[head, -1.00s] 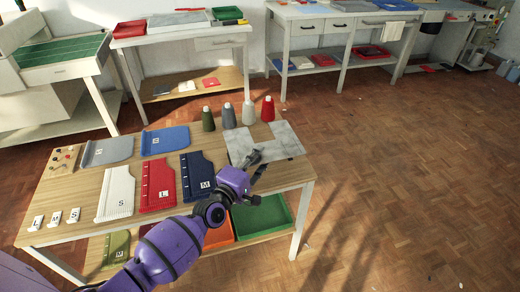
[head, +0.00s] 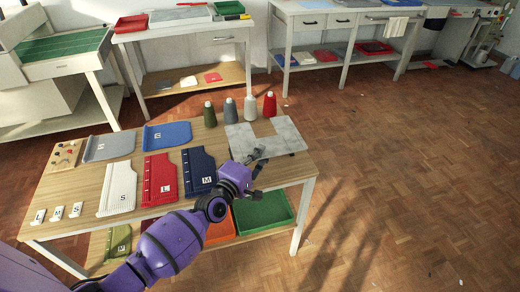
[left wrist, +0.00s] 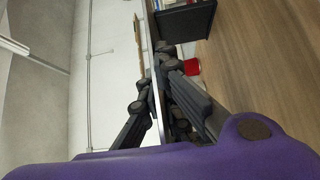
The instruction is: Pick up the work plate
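The work plate (head: 288,137) is a flat grey, marbled, U-shaped plate at the right end of the wooden table, its notch facing the back. It looks level and slightly raised, though the gap to the table is hard to judge. My left gripper (head: 254,161) is at the plate's near edge, with its dark fingers closed on that edge. In the left wrist view the fingers (left wrist: 155,74) sit on both sides of a thin edge-on strip. The arm hides part of the near edge. My right gripper is out of view.
Thread cones, including a red one (head: 269,105), stand close behind the plate. A navy size-M panel (head: 199,170) and a red size-L panel (head: 160,180) lie to its left. A green tray (head: 264,212) is on the shelf below. Floor to the right is clear.

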